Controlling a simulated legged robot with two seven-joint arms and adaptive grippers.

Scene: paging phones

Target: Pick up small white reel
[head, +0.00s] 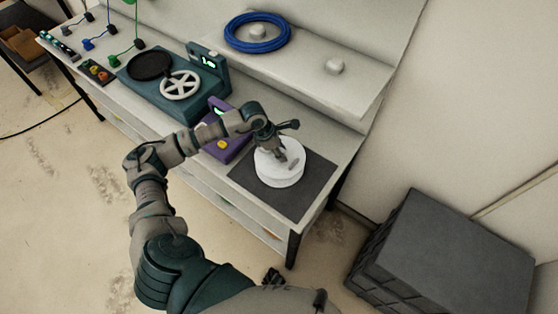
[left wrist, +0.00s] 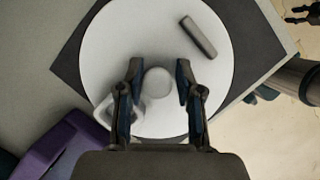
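A round white reel-like drum (head: 279,168) sits on a dark square mat near the right end of the table. In the left wrist view the drum (left wrist: 155,30) has a raised round knob (left wrist: 157,82) at its middle and a grey bar (left wrist: 198,37) off to one side. My left gripper (head: 279,157) points down at the drum. In the left wrist view this gripper (left wrist: 158,92) is open, its fingers on either side of the knob with gaps showing. A dark claw-like part at the bottom of the head view looks like my right gripper (head: 272,276); its fingers are unclear.
The dark mat (head: 306,205) lies near the table edge. A teal machine (head: 147,98) with a white spoked wheel (head: 180,85) and a purple box (head: 238,147) stand to the left. A shelf behind holds a blue coil (head: 258,33). A dark crate (head: 440,260) stands on the floor at right.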

